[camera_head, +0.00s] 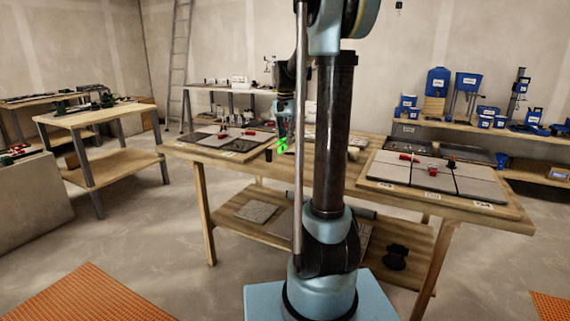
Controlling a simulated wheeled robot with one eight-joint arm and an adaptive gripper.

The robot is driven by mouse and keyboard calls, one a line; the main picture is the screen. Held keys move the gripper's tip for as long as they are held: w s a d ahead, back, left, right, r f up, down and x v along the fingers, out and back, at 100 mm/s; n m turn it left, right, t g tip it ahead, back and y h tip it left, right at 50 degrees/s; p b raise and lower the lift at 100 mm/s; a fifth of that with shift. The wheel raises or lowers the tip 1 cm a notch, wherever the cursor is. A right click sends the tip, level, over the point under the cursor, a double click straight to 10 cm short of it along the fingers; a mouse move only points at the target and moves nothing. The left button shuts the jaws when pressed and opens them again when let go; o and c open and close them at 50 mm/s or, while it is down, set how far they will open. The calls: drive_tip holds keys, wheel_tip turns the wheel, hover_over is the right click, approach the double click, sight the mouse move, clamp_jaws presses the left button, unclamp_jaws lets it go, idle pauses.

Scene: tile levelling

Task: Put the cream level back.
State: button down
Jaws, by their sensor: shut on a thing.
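My gripper (282,148) has green fingertips and hangs over the back of the long wooden worktable (300,172), left of my arm's dark column. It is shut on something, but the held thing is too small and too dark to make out. I cannot pick out the cream level for certain in this view. My own arm hides part of the table's middle.
A grey tile panel (215,147) with red and dark pieces lies at the table's left. Another tile panel (440,178) with red pieces lies at the right. A small pale cup (353,153) stands between. Blue containers (437,82) fill the right back shelf.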

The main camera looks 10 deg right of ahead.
drive_tip(key=shift+s+f, duration=0.1)
drive_tip(key=shift+f, duration=3.8)
drive_tip(key=c, duration=1.5)
unclamp_jaws()
